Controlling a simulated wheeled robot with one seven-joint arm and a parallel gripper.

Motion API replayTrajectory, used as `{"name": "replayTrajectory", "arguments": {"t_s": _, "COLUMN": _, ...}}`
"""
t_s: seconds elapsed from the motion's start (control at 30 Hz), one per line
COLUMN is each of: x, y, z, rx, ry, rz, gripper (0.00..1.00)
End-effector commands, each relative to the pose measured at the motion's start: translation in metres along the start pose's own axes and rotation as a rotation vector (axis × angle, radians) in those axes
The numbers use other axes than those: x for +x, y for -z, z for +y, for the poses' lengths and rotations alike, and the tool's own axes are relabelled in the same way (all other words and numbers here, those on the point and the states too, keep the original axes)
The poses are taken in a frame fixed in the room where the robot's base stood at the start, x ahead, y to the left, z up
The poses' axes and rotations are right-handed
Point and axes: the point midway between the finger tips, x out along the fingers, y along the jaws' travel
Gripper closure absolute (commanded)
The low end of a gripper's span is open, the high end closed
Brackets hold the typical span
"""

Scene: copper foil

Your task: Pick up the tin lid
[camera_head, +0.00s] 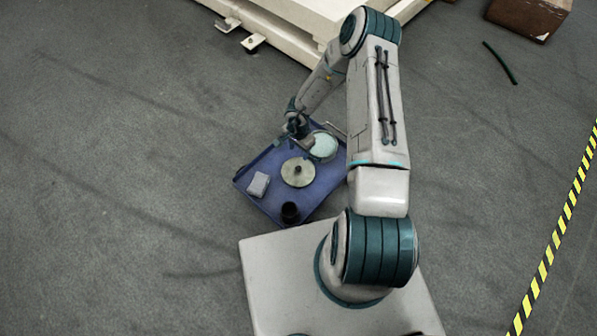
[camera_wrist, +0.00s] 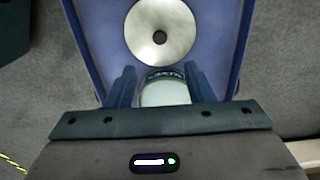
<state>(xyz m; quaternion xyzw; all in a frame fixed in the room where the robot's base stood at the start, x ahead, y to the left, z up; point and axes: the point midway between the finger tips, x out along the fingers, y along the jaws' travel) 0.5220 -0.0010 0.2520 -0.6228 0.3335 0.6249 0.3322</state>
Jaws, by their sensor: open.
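A pale round thing (camera_head: 323,147), which looks like the tin lid, lies on the blue tray near its far side. In the wrist view the pale round thing (camera_wrist: 165,93) shows between my fingers, with a dark, lettered-looking edge. My palm hides its near part. My gripper (camera_head: 295,142) is over the tray's far part, beside the pale thing in the head view. In the wrist view my gripper (camera_wrist: 160,72) is open, with one finger on each side of it. I cannot tell whether they touch it.
The blue tray (camera_head: 246,176) lies on the grey floor. It also holds a metal disc (camera_head: 298,172) with a dark centre, a grey block (camera_head: 258,184) and a dark cup (camera_head: 291,212). A pale platform (camera_head: 290,25) stands behind. The floor at left is clear.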

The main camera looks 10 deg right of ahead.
Motion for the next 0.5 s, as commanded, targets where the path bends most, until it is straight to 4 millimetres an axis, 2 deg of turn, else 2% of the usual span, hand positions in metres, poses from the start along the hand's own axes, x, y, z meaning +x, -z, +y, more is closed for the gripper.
{"name": "replayTrajectory", "arguments": {"t_s": 0.3, "x": 0.064, "y": -0.001, "z": -0.001, "rx": -0.003, "ry": 0.001, "rz": 0.001, "gripper": 0.52}}
{"name": "replayTrajectory", "arguments": {"t_s": 0.5, "x": 0.079, "y": 0.000, "z": -0.001, "rx": -0.003, "ry": 0.003, "rz": 0.002, "gripper": 0.52}}
